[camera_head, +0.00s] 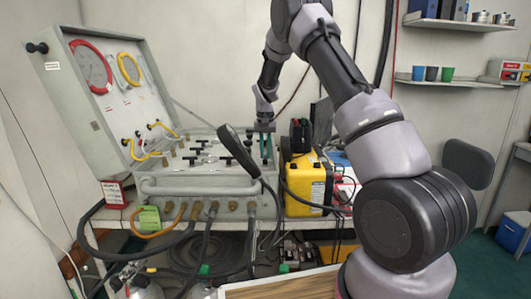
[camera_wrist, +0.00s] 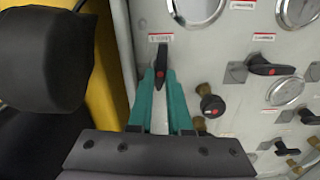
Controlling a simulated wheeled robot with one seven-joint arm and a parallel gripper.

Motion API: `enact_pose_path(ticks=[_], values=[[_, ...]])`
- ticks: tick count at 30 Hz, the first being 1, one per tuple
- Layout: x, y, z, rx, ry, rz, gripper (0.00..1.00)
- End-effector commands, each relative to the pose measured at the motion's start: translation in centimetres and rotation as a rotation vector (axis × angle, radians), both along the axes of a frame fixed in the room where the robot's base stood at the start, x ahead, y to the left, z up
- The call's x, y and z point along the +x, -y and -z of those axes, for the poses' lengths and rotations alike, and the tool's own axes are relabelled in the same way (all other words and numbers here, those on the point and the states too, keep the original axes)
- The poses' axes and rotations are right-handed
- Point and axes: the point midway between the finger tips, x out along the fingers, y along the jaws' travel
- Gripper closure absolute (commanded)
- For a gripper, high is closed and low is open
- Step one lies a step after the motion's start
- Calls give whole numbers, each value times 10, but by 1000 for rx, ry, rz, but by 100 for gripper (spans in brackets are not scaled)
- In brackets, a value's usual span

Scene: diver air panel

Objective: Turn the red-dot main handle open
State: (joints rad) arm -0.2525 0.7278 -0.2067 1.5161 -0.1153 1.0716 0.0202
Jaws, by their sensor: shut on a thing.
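A black lever handle with a red dot (camera_wrist: 162,58) sits on the grey air panel (camera_wrist: 225,60) in the wrist view, under a small red-lettered label. It points straight up in that picture. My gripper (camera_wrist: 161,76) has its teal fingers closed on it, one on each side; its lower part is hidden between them. In the head view my gripper (camera_head: 265,148) reaches down to the right end of the panel (camera_head: 190,182), and the held handle cannot be made out there. A second black handle with a red dot (camera_wrist: 270,68) lies sideways to the right, apart from my gripper.
A round black knob (camera_wrist: 212,105) and a brass fitting (camera_wrist: 201,125) are close to the right of my fingers. A yellow case (camera_head: 305,187) stands right of the panel. A black handset (camera_head: 238,150) rises in front. The open lid (camera_head: 95,110) stands at left.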

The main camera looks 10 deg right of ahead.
Motion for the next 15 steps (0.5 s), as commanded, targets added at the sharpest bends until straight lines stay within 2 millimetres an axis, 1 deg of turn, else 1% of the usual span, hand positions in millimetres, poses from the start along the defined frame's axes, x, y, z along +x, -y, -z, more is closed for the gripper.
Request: enact_pose_path(ticks=[6, 15], values=[[1, 0, -1, -1, 3, -59, 100], [1, 0, -1, -1, 3, -77, 100]])
